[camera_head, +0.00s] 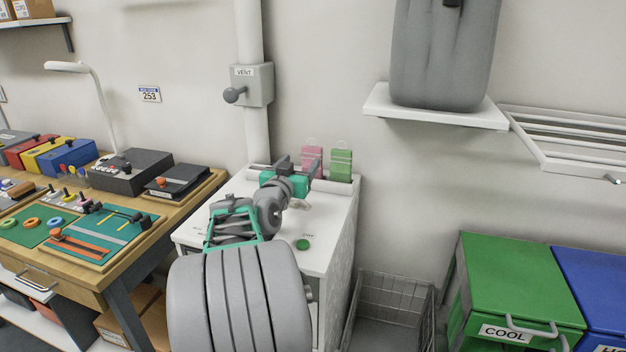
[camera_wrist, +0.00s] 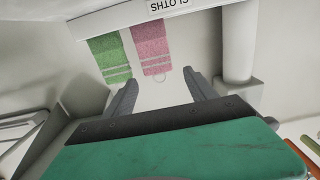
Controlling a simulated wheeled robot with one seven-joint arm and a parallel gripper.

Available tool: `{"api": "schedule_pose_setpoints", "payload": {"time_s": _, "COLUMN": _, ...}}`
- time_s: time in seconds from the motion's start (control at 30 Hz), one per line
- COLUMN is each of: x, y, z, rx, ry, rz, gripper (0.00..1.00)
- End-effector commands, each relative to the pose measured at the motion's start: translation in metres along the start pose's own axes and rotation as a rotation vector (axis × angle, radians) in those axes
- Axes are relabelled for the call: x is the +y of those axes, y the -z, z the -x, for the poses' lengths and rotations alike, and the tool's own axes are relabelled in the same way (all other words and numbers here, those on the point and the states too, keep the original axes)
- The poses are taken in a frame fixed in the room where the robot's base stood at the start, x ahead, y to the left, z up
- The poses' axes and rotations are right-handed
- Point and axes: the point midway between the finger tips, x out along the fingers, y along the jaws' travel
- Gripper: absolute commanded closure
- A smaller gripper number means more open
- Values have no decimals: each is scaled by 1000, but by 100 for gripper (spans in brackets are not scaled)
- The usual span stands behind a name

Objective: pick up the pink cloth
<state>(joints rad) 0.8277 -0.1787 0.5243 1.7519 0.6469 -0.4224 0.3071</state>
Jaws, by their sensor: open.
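The pink cloth (camera_head: 312,158) is upright at the back of a white cabinet top, against the wall. It has pale stripes and a thin loop at its top. It also shows in the wrist view (camera_wrist: 152,45), ahead of and between the two fingers. A green cloth (camera_head: 341,164) is close beside it, also in the wrist view (camera_wrist: 111,56). My gripper (camera_head: 300,166) is open and empty, just in front of the pink cloth. In the wrist view, its fingers (camera_wrist: 160,86) are apart, with a gap before the cloth. In the head view, my gripper hides part of the pink cloth.
A white holder labelled CLOTHS (camera_wrist: 205,22) is at the cloths' lower ends. A vertical vent pipe (camera_head: 256,130) is left of the cloths. The white cabinet (camera_head: 325,222) has a green button (camera_head: 303,244). A shelf (camera_head: 440,112) with a grey container overhangs at the right.

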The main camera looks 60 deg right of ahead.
Motion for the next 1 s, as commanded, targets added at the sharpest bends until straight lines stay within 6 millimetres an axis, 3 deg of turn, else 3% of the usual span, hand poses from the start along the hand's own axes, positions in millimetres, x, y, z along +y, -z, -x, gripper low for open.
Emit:
{"api": "schedule_pose_setpoints", "payload": {"time_s": 0.5, "x": 7, "y": 2, "z": -77, "rx": 12, "ry": -7, "rz": -1, "gripper": 35}}
{"api": "schedule_pose_setpoints", "payload": {"time_s": 0.73, "x": 6, "y": 1, "z": -78, "rx": 12, "ry": -5, "rz": 0, "gripper": 35}}
{"api": "schedule_pose_setpoints", "payload": {"time_s": 1.0, "x": 6, "y": 1, "z": -78, "rx": 12, "ry": -4, "rz": -1, "gripper": 57}}
